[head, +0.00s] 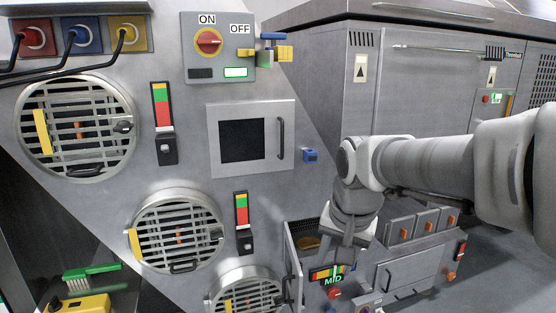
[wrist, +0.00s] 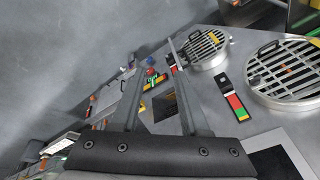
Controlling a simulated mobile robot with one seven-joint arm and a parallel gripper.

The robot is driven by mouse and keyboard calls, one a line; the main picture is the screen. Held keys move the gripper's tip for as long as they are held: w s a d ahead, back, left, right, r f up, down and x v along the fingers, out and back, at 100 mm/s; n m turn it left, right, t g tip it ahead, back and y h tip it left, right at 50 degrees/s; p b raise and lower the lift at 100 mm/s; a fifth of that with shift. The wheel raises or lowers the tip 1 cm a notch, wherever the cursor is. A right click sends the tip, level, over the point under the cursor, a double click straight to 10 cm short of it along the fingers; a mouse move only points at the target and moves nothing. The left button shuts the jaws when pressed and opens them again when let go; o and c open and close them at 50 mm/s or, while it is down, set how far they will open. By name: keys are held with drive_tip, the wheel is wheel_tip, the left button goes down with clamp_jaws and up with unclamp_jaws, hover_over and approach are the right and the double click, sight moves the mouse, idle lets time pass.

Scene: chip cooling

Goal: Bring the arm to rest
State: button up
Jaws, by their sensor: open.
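My arm (head: 425,160) reaches in from the right side of the head view, and its wrist bends downward. My gripper (head: 343,248) hangs in front of the machine, above the lit MID display. Its two fingers also show in the wrist view (wrist: 153,62), spread apart with nothing between them. In the head view the fingertips are small and partly hard to make out. Whether the gripper touches the panel near it cannot be told.
An open compartment (head: 292,262) with its door swung out is just left of my gripper. Round grilles (head: 178,232) and a square-windowed door (head: 287,112) are on the sloping panel at left. Grey cabinets (head: 420,95) stand behind my arm. Grey floor (head: 500,255) shows at right.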

drive_tip(key=s+d+n+t, duration=0.1)
drive_tip(key=s+d+n, duration=0.1)
drive_tip(key=s, duration=0.6)
drive_tip(key=s+d+n+t, duration=0.1)
drive_tip(key=s+d+n, duration=0.1)
drive_tip(key=s, duration=0.5)
wheel_tip(320, 180, up, 17)
drive_tip(key=p, duration=1.7)
drive_tip(key=shift+s+a+n, duration=0.15)
drive_tip(key=shift+a+n, duration=0.05)
drive_tip(key=shift+n, duration=0.1)
